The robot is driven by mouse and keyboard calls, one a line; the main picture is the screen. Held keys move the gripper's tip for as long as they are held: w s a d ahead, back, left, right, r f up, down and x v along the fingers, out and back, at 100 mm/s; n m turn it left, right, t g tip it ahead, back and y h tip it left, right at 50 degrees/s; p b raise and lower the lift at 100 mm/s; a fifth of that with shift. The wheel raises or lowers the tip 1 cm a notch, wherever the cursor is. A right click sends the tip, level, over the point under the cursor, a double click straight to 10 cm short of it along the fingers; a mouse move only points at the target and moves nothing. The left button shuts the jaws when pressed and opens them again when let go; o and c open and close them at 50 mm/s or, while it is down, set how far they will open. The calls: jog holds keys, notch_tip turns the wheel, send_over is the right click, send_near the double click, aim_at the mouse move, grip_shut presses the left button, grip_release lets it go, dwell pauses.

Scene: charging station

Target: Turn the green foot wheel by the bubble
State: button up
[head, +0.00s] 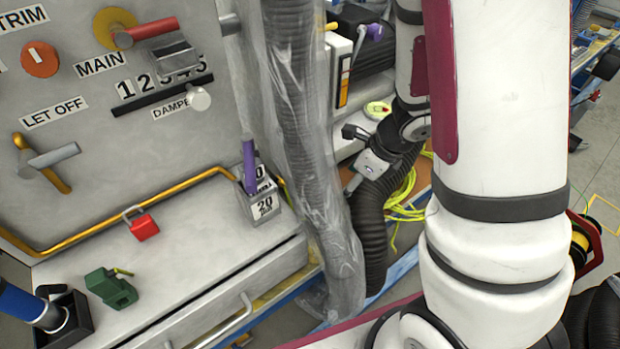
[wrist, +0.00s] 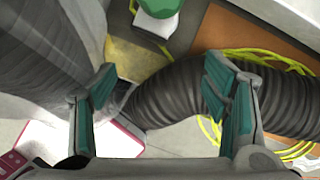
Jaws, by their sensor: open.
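A round green part on a white block (wrist: 158,10) is cut off by the top edge of the wrist view; I cannot tell for certain that it is the green foot wheel. In the head view a small round fitting with a yellow-green rim (head: 377,109) sits on a pale ledge; it may be the bubble. My gripper (head: 353,157) is beside the black hose, below that fitting. In the wrist view my gripper (wrist: 163,92) is open with teal pads wide apart. Nothing is held between them, and the green part lies beyond the fingertips.
A thick black ribbed hose (wrist: 175,95) passes behind the fingers. A plastic-wrapped hose (head: 310,130) stands left of my gripper. Yellow cable (head: 405,190) lies loose over an orange board (wrist: 230,35). A bench with a red padlock (head: 145,228) is at left.

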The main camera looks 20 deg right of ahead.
jog(key=w+a+f, duration=0.1)
jog(key=w+a, duration=0.1)
jog(key=w+a+f, duration=0.1)
jog(key=w, duration=0.1)
jog(key=w+a+f+b, duration=0.1)
jog(key=w+a, duration=0.1)
jog(key=shift+w+a+f, duration=0.2)
jog(key=shift+w+a, duration=0.1)
jog(key=shift+w, duration=0.1)
jog(key=shift+w+a+f, duration=0.2)
jog(key=shift+w+f, duration=0.05)
jog(key=shift+f, duration=0.4)
jog(key=c, duration=1.1)
